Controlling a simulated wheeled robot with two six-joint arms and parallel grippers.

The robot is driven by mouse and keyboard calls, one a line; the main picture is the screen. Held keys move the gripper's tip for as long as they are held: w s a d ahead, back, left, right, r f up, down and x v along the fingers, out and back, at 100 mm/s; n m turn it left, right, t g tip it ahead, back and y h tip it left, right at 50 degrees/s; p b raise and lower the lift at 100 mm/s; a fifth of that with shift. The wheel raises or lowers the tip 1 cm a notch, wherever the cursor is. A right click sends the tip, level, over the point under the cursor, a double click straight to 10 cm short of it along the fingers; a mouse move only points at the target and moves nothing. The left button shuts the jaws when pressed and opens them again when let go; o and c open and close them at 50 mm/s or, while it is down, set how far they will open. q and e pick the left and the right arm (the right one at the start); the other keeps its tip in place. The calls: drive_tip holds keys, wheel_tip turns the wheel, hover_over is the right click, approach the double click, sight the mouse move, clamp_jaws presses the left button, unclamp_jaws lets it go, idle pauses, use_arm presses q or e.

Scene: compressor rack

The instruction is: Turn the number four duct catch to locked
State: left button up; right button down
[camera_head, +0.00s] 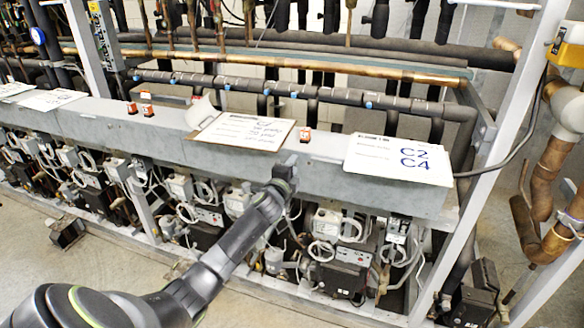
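A long grey metal duct (320,168) runs across the rack, and its front face and top show. I cannot make out which part of it is the number four catch; no number or locked mark is readable on a catch. My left arm reaches up from the lower left. Its gripper (286,172) is at the duct's front face, below the clipboard and the small red-and-white piece (305,134) on top. The fingertips are small and dark, and I cannot tell whether they touch the duct or are open. My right gripper is out of view.
A clipboard (240,131) and a paper marked C2 C4 (398,160) lie on the duct. More red pieces (132,108) stand at the left. Compressors and cables (345,265) crowd below. A white upright post (500,170) and copper pipes (545,185) stand at the right.

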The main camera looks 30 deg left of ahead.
use_arm(q)
drive_tip(key=shift+o, duration=1)
drive_tip(key=b+v, duration=0.3)
drive_tip(key=v, duration=1.4)
drive_tip(key=shift+s+d+b, duration=0.15)
drive_tip(key=shift+d+b, duration=0.05)
drive_tip(key=shift+b, duration=0.1)
